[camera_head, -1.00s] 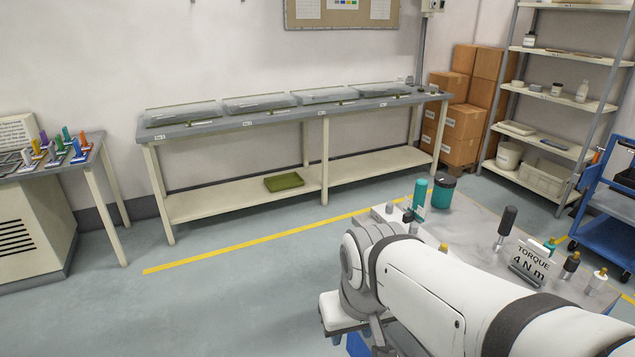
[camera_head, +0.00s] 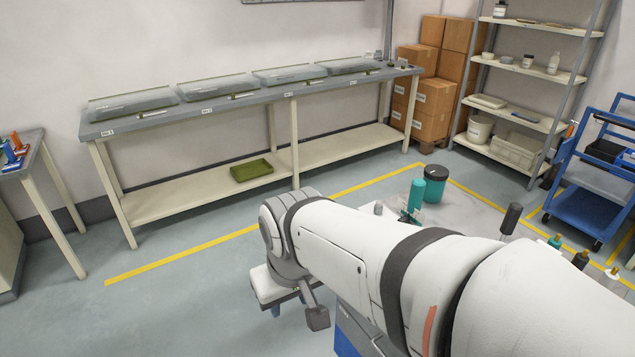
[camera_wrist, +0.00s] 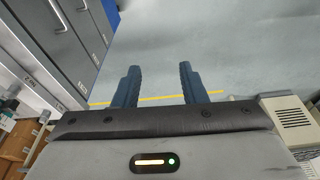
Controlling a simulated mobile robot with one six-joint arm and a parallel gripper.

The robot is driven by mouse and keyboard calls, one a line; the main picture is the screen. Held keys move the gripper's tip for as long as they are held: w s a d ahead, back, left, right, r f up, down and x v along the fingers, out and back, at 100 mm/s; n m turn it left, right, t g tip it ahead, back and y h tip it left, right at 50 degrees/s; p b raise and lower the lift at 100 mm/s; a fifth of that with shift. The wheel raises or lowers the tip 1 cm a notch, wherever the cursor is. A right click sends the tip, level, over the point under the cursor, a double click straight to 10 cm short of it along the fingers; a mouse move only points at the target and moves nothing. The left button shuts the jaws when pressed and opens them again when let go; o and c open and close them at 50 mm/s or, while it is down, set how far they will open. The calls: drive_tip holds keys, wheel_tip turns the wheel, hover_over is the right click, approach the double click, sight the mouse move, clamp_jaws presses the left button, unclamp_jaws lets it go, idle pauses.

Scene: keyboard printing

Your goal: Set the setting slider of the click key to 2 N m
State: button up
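My gripper (camera_wrist: 159,69) is open in the wrist view. Its two dark blue fingers stand apart with only grey floor and a yellow line between them. I cannot pick out the click key or its slider in either view now. My white arm (camera_head: 345,245) covers much of the grey worktop (camera_head: 470,219) at the lower right of the head view. On that worktop, a teal cylinder (camera_head: 416,195), a black upright handle (camera_head: 511,218) and a few capped items (camera_head: 580,259) show behind the arm. The torque sign is hidden.
A teal tub with a black lid (camera_head: 436,187) stands at the worktop's back. A long bench (camera_head: 150,119) with covered trays runs along the wall. A blue cart (camera_head: 590,207) stands right. Grey drawers (camera_wrist: 60,50) are close at left in the wrist view. Open floor (camera_head: 190,290) lies left.

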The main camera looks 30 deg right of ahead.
drive_tip(key=w+d+f+n+g+h+p, duration=0.15)
drive_tip(key=d+n+g+h, duration=0.35)
drive_tip(key=d, duration=0.5)
drive_tip(key=d+f+n+g+h+p, duration=0.1)
drive_tip(key=d+n+g+h+p, duration=0.15)
drive_tip(key=d+h, duration=0.5)
drive_tip(key=w+d+f+n+t+h+p, duration=0.2)
drive_tip(key=w+d+f+n+t+h, duration=0.35)
drive_tip(key=w+d+n, duration=0.45)
drive_tip(key=shift+n+t, duration=0.3)
drive_tip(key=shift+n, duration=0.35)
drive_tip(key=d, duration=0.2)
drive_tip(key=d+p, duration=0.1)
drive_tip(key=d, duration=0.1)
drive_tip(key=d+p, duration=0.1)
drive_tip(key=d, duration=0.1)
drive_tip(key=shift+w+d+r, duration=0.3)
drive_tip(key=shift+w+d, duration=0.05)
drive_tip(key=shift+w, duration=0.05)
drive_tip(key=shift+c, duration=0.6)
clamp_jaws()
